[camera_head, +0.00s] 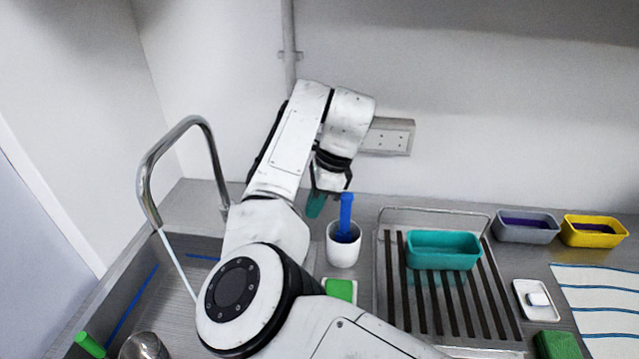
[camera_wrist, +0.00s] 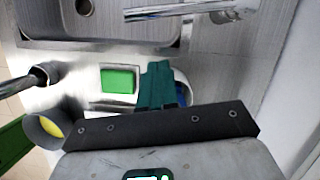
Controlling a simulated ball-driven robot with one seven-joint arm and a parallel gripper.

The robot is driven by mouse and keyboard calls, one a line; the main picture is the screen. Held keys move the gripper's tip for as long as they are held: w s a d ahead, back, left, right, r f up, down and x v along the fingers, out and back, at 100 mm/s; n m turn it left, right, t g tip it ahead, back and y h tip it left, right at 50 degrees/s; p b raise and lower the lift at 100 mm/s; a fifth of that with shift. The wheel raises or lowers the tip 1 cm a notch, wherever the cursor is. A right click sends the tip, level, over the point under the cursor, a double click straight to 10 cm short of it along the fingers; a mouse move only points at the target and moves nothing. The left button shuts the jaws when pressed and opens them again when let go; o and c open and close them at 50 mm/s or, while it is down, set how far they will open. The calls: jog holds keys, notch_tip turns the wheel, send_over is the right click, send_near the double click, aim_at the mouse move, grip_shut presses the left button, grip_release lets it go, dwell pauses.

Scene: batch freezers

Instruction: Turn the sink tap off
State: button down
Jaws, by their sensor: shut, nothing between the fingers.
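The chrome tap (camera_head: 190,124) arches over the sink (camera_head: 150,300) at the left in the head view. A thin pale stream runs down from its spout, so the water appears to be on. The tap's base and any lever are hidden behind my arm. In the wrist view, a chrome tap part (camera_wrist: 190,10) crosses the top, near the sink basin (camera_wrist: 60,42). My gripper (camera_head: 316,206) is shut and empty, to the right of the tap and beside the white cup. Its teal fingers (camera_wrist: 156,70) point toward the sink side in the wrist view, apart from the tap.
The white cup (camera_head: 343,252) with a blue utensil stands close to my gripper. A green sponge (camera_head: 340,290) lies in front of it. A slatted drainer (camera_head: 389,290) holds a teal tub (camera_head: 443,250). Grey (camera_head: 526,228) and yellow (camera_head: 593,232) tubs stand at the right by the wall.

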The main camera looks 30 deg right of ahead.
jog(key=shift+w+a+f+p, duration=0.25)
jog(key=shift+a+f, duration=0.25)
jog(key=shift+a, duration=0.2)
jog(key=shift+w+a+f+p, duration=0.25)
jog(key=shift+a+f, duration=0.25)
jog(key=shift+a, duration=0.25)
jog(key=shift+w+a+f+p, duration=0.25)
jog(key=shift+a+f, duration=0.25)
jog(key=shift+a, duration=0.2)
